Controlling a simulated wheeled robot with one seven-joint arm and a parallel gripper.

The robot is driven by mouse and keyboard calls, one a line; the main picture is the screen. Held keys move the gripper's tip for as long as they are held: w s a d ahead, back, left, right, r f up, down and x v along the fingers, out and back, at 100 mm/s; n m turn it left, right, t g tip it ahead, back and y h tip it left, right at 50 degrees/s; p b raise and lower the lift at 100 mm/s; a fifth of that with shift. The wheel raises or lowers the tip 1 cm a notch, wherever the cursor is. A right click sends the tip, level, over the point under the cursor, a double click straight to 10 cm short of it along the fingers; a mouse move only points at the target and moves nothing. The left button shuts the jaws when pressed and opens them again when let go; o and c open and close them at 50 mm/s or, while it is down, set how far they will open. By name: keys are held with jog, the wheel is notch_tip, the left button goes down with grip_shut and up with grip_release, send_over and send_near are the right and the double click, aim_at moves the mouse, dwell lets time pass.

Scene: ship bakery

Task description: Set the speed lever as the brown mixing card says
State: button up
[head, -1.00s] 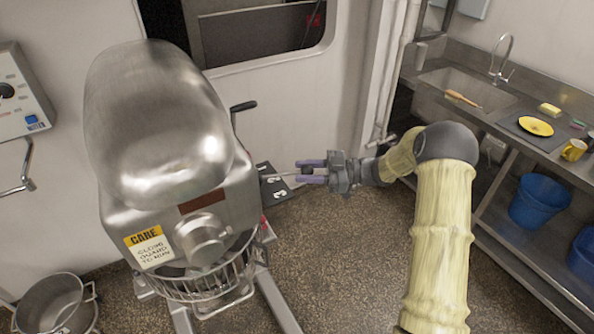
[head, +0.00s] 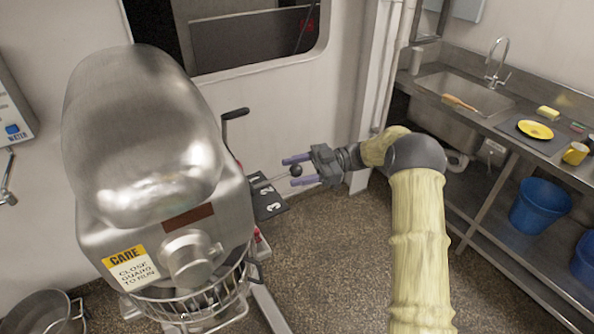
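The mixer (head: 140,130) is a large, rounded metal machine at the left. A dark plate (head: 262,213) on its right side shows the white numerals 2 and 3. The speed lever (head: 270,181), a thin rod with a round black knob (head: 296,170), sticks out to the right across the plate, just above the 2. I cannot tell exactly which mark it is at. My gripper (head: 289,172) is open, its two purple fingers on either side of the knob, with gaps showing. I see no readable brown mixing card; a plain brown plate (head: 188,218) is on the mixer's front.
A black crank handle (head: 235,114) stands out above the lever. A yellow CARE sign (head: 130,267) and wire guard (head: 200,303) are on the mixer's front. A metal bowl (head: 45,315) is at lower left. A steel sink counter (head: 480,120) runs along the right. Floor between is clear.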

jog(key=shift+s+a, duration=0.1)
jog(key=shift+a, duration=0.15)
jog(key=b+v, duration=0.3)
jog(key=v, duration=1.4)
jog(key=shift+d, duration=0.15)
jog(key=shift+w+f, duration=0.1)
jog(key=shift+w, duration=0.1)
